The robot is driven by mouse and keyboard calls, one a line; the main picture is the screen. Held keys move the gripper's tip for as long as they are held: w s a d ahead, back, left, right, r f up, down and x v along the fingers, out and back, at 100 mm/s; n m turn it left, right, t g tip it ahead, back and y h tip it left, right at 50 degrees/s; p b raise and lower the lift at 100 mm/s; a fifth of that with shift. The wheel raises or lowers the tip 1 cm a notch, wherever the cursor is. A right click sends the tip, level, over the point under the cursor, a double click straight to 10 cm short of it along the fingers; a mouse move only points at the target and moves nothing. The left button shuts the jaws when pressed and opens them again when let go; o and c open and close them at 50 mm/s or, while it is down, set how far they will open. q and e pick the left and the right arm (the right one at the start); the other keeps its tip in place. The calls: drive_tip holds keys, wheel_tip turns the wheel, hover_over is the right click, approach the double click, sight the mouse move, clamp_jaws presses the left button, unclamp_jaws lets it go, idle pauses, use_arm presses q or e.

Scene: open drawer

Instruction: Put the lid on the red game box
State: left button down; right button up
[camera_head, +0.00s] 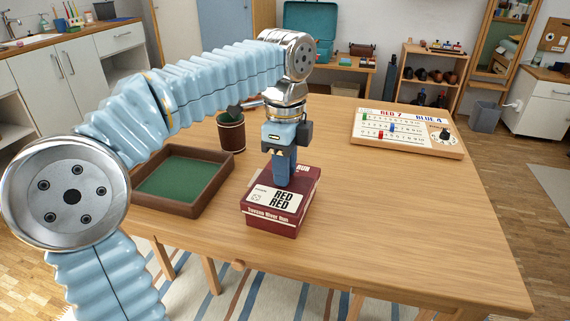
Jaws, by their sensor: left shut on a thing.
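The dark red game box (271,231) stands on the wooden table, near its front edge. Its lid (262,205), with a cream label reading "RED RED", lies over the top of the box. I cannot tell whether the lid is fully seated or a little raised. My left gripper (282,183) points straight down over the lid, shut on it. The fingertips and their contact with the lid are partly hidden. My right gripper is not in view.
A wooden tray with a green lining (183,181) is left of the box. A dark brown cup (231,134) stands behind the tray. A white scoreboard (409,130) lies at the back right. The table right of the box is clear.

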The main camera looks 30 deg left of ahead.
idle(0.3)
use_arm(q)
drive_tip(key=c, duration=0.8)
unclamp_jaws()
wheel_tip(320, 180, up, 14)
drive_tip(key=p, duration=0.3)
drive_tip(key=shift+f, duration=0.2)
